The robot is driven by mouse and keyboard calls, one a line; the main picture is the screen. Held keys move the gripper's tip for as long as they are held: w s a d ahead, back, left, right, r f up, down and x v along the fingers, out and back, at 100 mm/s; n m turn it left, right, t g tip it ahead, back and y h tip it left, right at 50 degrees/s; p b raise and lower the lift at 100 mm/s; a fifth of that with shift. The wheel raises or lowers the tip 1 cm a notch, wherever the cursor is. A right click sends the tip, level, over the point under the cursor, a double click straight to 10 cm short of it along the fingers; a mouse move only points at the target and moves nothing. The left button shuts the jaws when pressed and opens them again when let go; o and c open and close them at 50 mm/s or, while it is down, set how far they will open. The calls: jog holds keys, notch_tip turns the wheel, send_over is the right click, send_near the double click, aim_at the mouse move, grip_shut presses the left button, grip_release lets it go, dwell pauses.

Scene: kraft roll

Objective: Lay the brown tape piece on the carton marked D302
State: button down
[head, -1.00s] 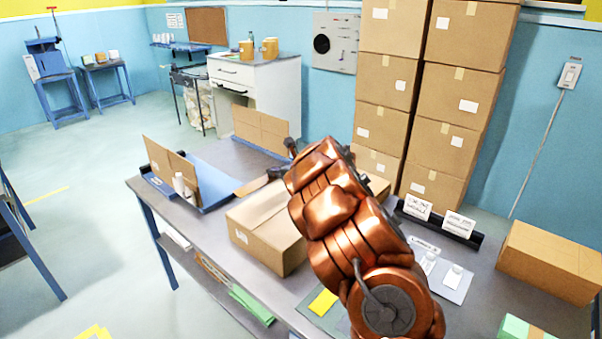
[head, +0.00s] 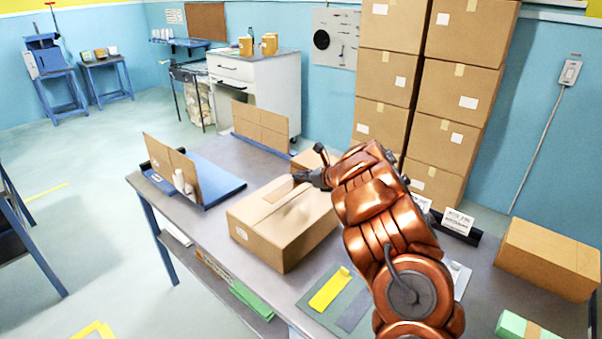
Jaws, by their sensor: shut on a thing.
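A light brown carton (head: 262,240) lies on the grey bench at the middle, with a small white label on its left front face, too small to read. My gripper (head: 300,178) is over the back part of this carton's top, partly hidden by its own links. It is shut on the brown tape piece (head: 276,193), a short flat strip that reaches left from the fingertips over the carton's top. I cannot tell whether the strip touches the cardboard.
A smaller carton (head: 308,160) stands just behind my gripper. A blue board with upright cardboard (head: 172,168) is at the bench's left. Yellow (head: 330,289) and grey strips lie on a mat in front. Another carton (head: 548,260) stands at right. Tall carton stacks (head: 462,92) rise behind.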

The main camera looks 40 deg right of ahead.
aim_at(301, 196)
jog(key=shift+f, duration=1.45)
notch_tip(301, 196, down, 2)
jog(key=b, duration=0.3)
jog(key=shift+f, duration=0.15)
jog(key=shift+f+b, duration=0.2)
jog(key=shift+b, duration=1.55)
dwell(0.5)
dwell(0.4)
jog(key=c, duration=0.7)
grip_release()
jog(key=shift+c, duration=0.2)
jog(key=shift+r, duration=0.1)
jog(key=shift+r+p, duration=0.35)
jog(key=shift+r, duration=3.05)
jog(key=shift+r, duration=0.1)
